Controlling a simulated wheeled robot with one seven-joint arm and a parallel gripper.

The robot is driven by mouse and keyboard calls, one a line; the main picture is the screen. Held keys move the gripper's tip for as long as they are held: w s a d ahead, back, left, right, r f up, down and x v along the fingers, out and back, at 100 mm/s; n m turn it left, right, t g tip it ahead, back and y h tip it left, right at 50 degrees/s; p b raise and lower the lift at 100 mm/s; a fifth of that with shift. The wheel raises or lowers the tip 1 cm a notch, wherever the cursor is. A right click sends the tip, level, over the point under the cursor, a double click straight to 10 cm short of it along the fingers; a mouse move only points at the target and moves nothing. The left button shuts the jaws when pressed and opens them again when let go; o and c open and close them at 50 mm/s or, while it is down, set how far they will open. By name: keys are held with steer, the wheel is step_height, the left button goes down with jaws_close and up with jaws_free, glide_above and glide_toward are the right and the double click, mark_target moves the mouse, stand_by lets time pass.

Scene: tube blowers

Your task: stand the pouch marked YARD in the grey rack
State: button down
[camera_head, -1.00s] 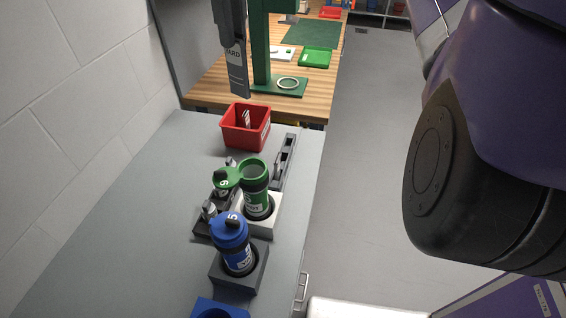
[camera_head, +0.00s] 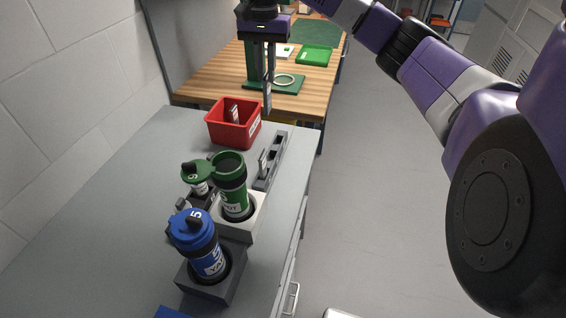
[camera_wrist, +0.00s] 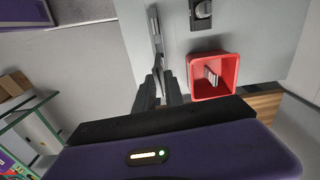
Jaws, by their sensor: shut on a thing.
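My gripper (camera_head: 263,82) hangs pointing down in the head view, above the far end of the grey bench, to the right of the red bin. It is shut on a thin pouch seen nearly edge-on, its label not readable from here. The fingers also show in the wrist view (camera_wrist: 161,90). The grey rack (camera_head: 280,143), a narrow slotted strip, lies along the bench's right side, below and nearer than my gripper. The pouch is apart from it, up in the air. A small pale piece (camera_head: 263,162) stands in the rack's near part.
A red bin (camera_head: 220,133) holding a pale labelled piece stands beside the rack. A green canister (camera_head: 234,198) with its lid open and a blue canister (camera_head: 208,258) marked 5 stand in holders nearer. A wooden table (camera_head: 200,88) with a green stand lies beyond.

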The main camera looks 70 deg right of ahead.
mark_target(269, 97)
steer(key=shift+s+d+f+m, duration=0.1)
steer(key=shift+d+f+m, duration=0.05)
steer(key=shift+d+m, duration=0.2)
step_height(269, 97, down, 20)
stand_by(0.5)
steer(key=c, duration=1.4)
jaws_free()
steer(key=shift+c, duration=0.2)
step_height(269, 97, up, 12)
steer(key=shift+r+b, duration=0.2)
steer(key=shift+b, duration=0.15)
